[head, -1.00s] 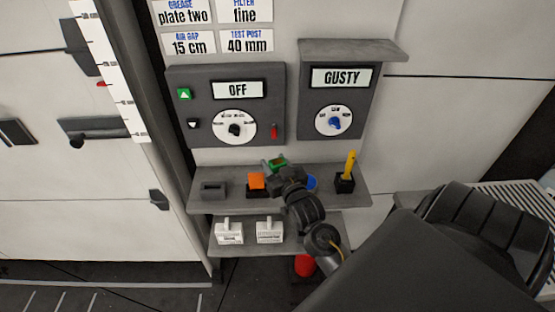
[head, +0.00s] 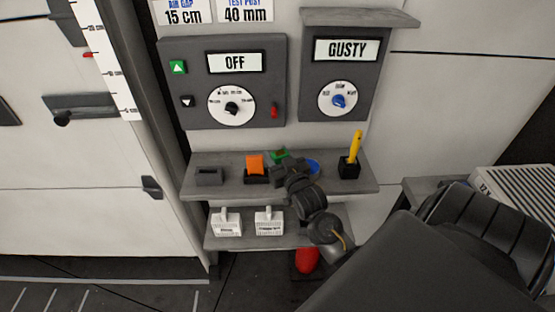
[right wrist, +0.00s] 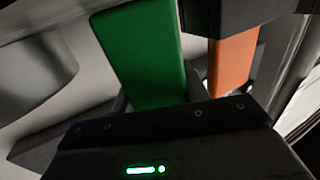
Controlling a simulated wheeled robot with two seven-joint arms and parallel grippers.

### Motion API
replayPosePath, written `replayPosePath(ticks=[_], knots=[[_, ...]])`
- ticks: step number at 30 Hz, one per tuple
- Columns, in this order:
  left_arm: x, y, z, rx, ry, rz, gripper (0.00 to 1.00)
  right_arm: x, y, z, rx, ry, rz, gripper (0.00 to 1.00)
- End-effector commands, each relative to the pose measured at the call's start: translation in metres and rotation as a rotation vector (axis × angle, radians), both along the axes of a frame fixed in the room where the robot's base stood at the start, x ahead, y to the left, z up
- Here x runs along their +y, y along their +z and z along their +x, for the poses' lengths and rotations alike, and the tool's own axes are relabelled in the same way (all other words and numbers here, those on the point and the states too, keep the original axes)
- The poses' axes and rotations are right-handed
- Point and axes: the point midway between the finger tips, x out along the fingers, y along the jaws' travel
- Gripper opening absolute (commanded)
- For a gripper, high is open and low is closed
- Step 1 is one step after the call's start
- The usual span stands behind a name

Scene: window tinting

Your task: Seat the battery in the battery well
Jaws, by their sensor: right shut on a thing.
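A green block (head: 279,154), which I take for the battery, is held by my right gripper (head: 282,164) over the shelf. It fills the upper middle of the right wrist view (right wrist: 140,52), between the fingers. In the head view my gripper hides most of it. A dark grey block with a slot in its top (head: 209,176) sits at the left end of the shelf; it may be the battery well, but I cannot tell for sure. My right gripper is to the right of it, apart from it. My left gripper is not in view.
An orange block (head: 255,163) stands in a black holder just left of my right gripper. A blue round thing (head: 313,167) is partly hidden behind it. A yellow tool (head: 355,147) stands in a black holder. Two white items (head: 268,224) sit on the lower shelf (head: 245,240).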

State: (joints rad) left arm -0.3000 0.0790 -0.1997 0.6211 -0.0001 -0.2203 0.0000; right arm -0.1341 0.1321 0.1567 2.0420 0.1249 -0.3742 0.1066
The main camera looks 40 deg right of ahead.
Motion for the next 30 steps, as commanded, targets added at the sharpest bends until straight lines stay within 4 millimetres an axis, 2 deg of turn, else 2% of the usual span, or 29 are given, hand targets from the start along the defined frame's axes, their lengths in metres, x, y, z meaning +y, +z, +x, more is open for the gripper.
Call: replayPosePath(ticks=[8,9,11,22,26,30], knots=[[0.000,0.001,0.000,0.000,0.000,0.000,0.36,0.000,0.000,0.000,-0.002,0.000,-0.001,0.13],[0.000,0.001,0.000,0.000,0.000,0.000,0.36,0.000,-0.002,0.000,-0.001,0.000,0.000,0.46],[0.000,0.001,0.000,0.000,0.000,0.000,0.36,0.000,-0.001,0.000,-0.001,0.000,0.000,0.53],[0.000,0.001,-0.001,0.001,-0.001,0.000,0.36,0.001,0.001,-0.003,0.001,0.000,0.000,0.53],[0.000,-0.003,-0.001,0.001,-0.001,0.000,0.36,0.006,0.000,-0.022,0.001,0.000,0.001,0.53],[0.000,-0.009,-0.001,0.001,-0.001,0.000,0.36,0.013,-0.001,-0.052,0.002,-0.001,0.001,0.53]])
